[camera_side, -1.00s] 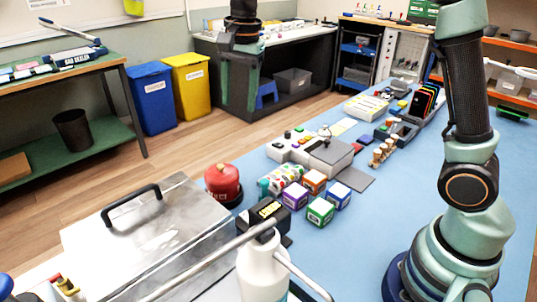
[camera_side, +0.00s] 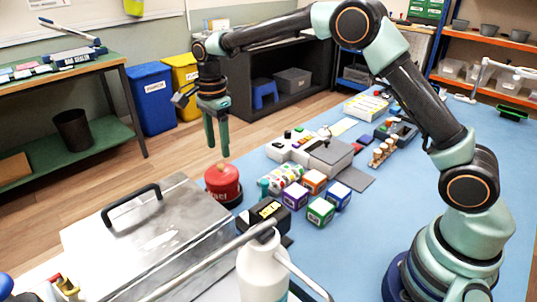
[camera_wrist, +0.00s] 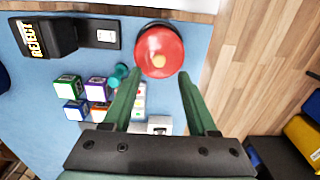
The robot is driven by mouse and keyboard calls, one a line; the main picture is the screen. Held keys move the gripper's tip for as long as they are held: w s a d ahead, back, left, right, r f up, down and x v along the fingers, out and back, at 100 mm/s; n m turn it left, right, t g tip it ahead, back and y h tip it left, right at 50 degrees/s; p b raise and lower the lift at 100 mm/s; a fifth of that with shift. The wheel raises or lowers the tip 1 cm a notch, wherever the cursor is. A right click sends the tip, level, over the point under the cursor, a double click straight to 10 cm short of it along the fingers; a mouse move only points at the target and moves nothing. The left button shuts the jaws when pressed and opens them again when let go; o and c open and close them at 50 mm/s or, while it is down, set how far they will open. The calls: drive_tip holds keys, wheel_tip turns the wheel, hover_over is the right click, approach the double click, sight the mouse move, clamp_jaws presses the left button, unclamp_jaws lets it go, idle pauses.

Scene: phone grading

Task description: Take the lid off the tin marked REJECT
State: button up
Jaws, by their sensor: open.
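A round tin (camera_side: 226,199) stands near the left edge of the blue table, with a red lid (camera_side: 222,178) on it. Pale lettering on its side is too small to read surely. In the wrist view the lid (camera_wrist: 165,38) is a red disc with a yellowish knob (camera_wrist: 158,60) at its middle. My gripper (camera_side: 218,150) points down just above the lid, open and empty. In the wrist view my gripper (camera_wrist: 158,74) has its green fingers spread to either side below the lid, apart from the knob.
Several coloured cubes (camera_side: 320,211) stand to the right. A large metal case (camera_side: 150,240) is at front left.

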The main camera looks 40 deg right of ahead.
sight(220, 165)
drive_tip(key=shift+s+f, duration=0.1)
drive_tip(key=shift+f, duration=2.6)
clamp_jaws()
